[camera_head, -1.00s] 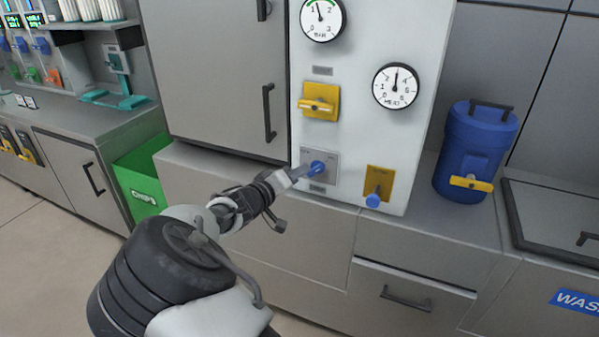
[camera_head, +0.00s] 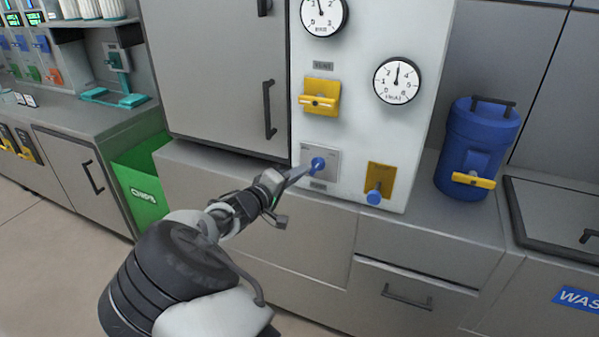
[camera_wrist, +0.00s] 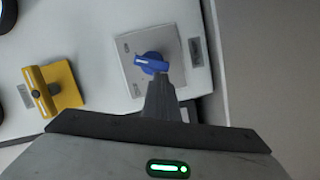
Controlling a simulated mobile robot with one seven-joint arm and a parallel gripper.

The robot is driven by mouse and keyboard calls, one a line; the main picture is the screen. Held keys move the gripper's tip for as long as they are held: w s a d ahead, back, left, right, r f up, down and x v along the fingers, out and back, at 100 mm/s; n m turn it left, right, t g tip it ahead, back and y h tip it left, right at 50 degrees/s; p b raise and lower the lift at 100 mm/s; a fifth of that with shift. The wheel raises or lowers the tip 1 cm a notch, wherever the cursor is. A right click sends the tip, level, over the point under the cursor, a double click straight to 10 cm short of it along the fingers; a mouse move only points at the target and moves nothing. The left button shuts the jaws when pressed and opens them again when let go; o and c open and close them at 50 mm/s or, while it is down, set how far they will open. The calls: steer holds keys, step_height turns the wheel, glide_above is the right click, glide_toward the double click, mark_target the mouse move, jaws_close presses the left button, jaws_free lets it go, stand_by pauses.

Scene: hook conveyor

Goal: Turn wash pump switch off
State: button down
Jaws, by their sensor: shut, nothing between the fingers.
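A blue rotary switch (camera_head: 318,164) sits on a grey square plate (camera_head: 327,178) low on the white panel. In the wrist view the blue knob (camera_wrist: 151,63) lies right at the tips of my gripper (camera_wrist: 161,80), partly behind them. My gripper (camera_head: 301,172) is shut with its fingers together and empty. Its tips are at or very close to the knob; I cannot tell if they touch. The label on the plate is too small to read.
A yellow switch (camera_head: 320,99) is above, and a yellow plate with a blue lever (camera_head: 374,196) is to the right. Two gauges are higher on the panel. A blue canister (camera_head: 476,150) stands on the counter at right. A green bin (camera_head: 143,185) is at left.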

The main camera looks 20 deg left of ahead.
steer(key=shift+s+d+f+n+t+p, duration=0.1)
steer(key=shift+d+f+n+t+p, duration=0.4)
steer(key=shift+n, duration=1.85)
steer(key=shift+w+d+f+n+t+p, duration=0.1)
steer(key=shift+d+f+n+t+p, duration=0.35)
steer(key=shift+n, duration=1.85)
steer(key=shift+s+d+f+n+t+p, duration=0.1)
steer(key=shift+d+f+n+t+p, duration=0.4)
steer(key=shift+n, duration=1.85)
steer(key=shift+a, duration=0.15)
steer(key=shift+f, duration=0.1)
steer(key=shift+a+f+b, duration=0.2)
steer(key=shift+f+b, duration=0.15)
steer(key=shift+f, duration=0.05)
steer(key=s+a+f, duration=0.3)
steer(key=s+a, duration=0.1)
steer(key=s, duration=0.5)
steer(key=shift+s+a+f, duration=0.2)
steer(key=shift+a+f, duration=0.1)
steer(key=shift+a, duration=0.1)
